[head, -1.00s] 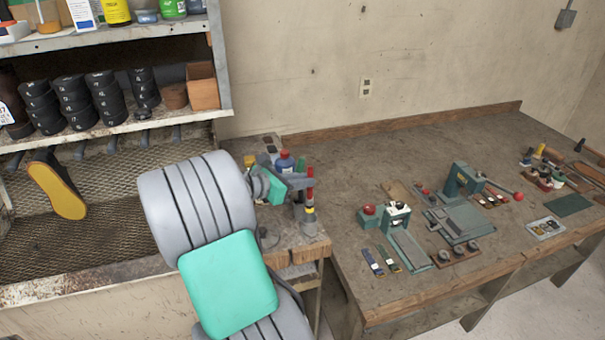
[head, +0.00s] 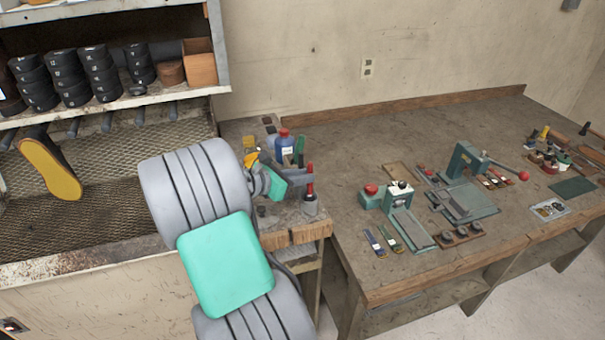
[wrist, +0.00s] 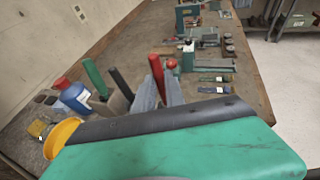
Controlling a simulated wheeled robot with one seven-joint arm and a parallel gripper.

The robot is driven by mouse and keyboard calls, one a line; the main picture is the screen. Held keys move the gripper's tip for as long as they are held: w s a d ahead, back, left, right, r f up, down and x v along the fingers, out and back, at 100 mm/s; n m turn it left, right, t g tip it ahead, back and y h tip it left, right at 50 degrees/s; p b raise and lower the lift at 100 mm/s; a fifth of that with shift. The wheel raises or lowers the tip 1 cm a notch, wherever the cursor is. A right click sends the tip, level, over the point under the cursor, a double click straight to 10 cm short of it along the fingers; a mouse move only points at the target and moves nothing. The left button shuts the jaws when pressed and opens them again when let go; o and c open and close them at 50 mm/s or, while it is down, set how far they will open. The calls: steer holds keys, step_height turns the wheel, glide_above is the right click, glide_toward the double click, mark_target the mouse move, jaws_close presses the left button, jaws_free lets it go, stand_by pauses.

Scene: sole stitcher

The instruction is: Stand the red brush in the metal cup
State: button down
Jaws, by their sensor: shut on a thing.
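The red brush (head: 310,169) stands about upright at the right end of the small bench, its red handle on top and a dark part below. In the wrist view its red handle (wrist: 156,72) rises between the grey fingers of my gripper (wrist: 158,94), which is shut on it. In the head view my gripper (head: 297,181) reaches it from the left.
A blue bottle (head: 285,145) with a red cap and a green-handled tool (head: 300,150) stand close behind my gripper. A yellow item (wrist: 60,137) is near my wrist. A larger workbench (head: 340,235) to the right carries presses and several small tools.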

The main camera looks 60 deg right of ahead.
steer(key=shift+f, duration=0.15)
steer(key=c, duration=1.3)
jaws_free()
steer(key=b+v, duration=0.1)
steer(key=v, duration=0.7)
steer(key=shift+s+d, duration=0.1)
